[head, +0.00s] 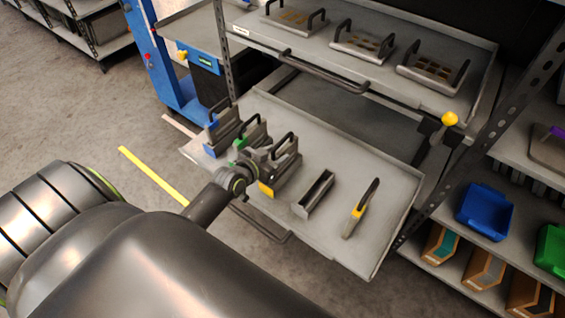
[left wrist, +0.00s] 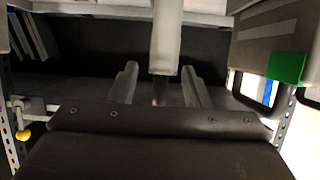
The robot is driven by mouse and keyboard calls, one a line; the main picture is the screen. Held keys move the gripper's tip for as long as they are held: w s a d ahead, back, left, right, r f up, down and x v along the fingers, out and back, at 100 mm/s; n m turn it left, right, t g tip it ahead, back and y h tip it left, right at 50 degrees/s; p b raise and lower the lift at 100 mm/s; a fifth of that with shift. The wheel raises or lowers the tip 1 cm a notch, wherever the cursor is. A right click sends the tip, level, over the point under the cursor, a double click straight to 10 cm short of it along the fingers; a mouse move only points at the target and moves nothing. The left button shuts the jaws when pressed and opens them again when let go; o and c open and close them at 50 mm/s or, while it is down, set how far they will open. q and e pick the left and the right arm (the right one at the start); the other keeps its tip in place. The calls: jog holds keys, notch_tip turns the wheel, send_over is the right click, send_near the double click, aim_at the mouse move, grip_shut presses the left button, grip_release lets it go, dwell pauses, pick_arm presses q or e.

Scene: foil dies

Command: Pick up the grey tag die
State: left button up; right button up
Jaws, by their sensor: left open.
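A narrow light-grey upright piece, which looks like the grey tag die (left wrist: 165,42), shows in the left wrist view between the fingers of my open left gripper (left wrist: 158,90). A thin dark part at its end, perhaps its handle, reaches between the fingertips; I cannot tell whether they touch it. In the head view my left gripper (head: 258,158) is at the row of dies and mostly hides this one. The green tag die (left wrist: 287,68) stands on one side of it, and the yellow tag die (head: 280,172) on the other. My right gripper is not in view.
The dies stand on a pulled-out grey shelf (head: 345,165). A blue tag die (head: 218,135) is at its left end. An empty narrow holder (head: 314,192) and a yellow-marked tool (head: 360,208) lie to the right. An upper shelf (head: 365,28) holds handled trays.

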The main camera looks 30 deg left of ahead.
pick_arm(q)
jog(key=shift+x, duration=1.35)
jog(key=shift+c, duration=0.3)
grip_shut()
jog(key=shift+w+r, duration=0.1)
jog(key=shift+r, duration=0.15)
